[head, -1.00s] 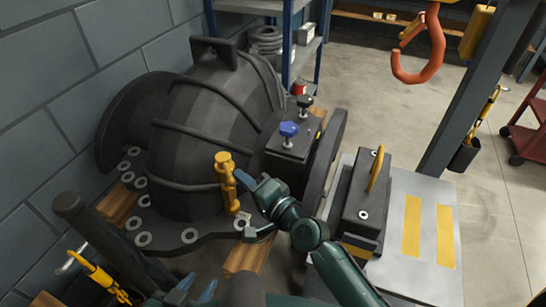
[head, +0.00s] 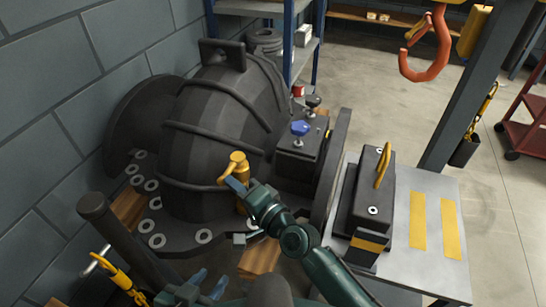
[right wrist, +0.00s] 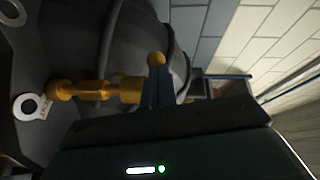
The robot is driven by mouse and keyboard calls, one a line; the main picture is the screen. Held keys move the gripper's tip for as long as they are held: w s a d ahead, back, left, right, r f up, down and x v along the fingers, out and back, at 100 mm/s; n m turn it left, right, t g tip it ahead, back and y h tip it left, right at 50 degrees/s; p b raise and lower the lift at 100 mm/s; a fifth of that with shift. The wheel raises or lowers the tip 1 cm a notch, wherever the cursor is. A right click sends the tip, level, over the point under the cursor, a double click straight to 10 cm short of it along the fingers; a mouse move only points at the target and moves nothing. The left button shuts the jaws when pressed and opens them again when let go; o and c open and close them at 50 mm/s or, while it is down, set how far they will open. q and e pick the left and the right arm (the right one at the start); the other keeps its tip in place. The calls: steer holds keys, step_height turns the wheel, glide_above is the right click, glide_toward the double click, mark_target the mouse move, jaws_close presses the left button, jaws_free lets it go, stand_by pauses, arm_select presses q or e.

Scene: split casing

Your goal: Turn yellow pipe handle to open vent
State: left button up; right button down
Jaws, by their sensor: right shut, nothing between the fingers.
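The yellow pipe (head: 240,190) stands upright beside the dark ribbed casing (head: 205,125) in the head view. Its handle (head: 226,177) sticks out from the top toward the lower left. My right gripper (head: 234,184) is shut and empty, its blue fingertips beside the handle; whether they touch it is hard to tell. In the right wrist view the pipe (right wrist: 95,90) lies sideways, and the shut fingers (right wrist: 158,88) overlap the handle's round end (right wrist: 156,59). My left gripper (head: 208,281) is low in the head view, its blue fingers apart and empty.
A blue knob (head: 300,128) and a black knob (head: 313,102) sit on a box right of the pipe. A dark block with a yellow handle (head: 382,166) stands on a grey table (head: 437,260). An orange hook (head: 430,65) hangs at upper right.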

arm_select(q)
steer(key=shift+a, duration=0.15)
arm_select(e)
steer(key=shift+s+a+r, duration=0.15)
steer(key=shift+a+r, duration=0.1)
steer(key=shift+a, duration=0.4)
steer(key=shift+s, duration=0.1)
arm_select(q)
steer(key=shift+w+a+f, duration=0.1)
steer(key=shift+a+f, duration=0.15)
arm_select(e)
steer(key=d+v, duration=0.1)
steer(key=v, duration=1.2)
steer(key=shift+w+f, duration=0.2)
steer(key=shift+f, duration=0.1)
steer(key=shift+d, duration=0.1)
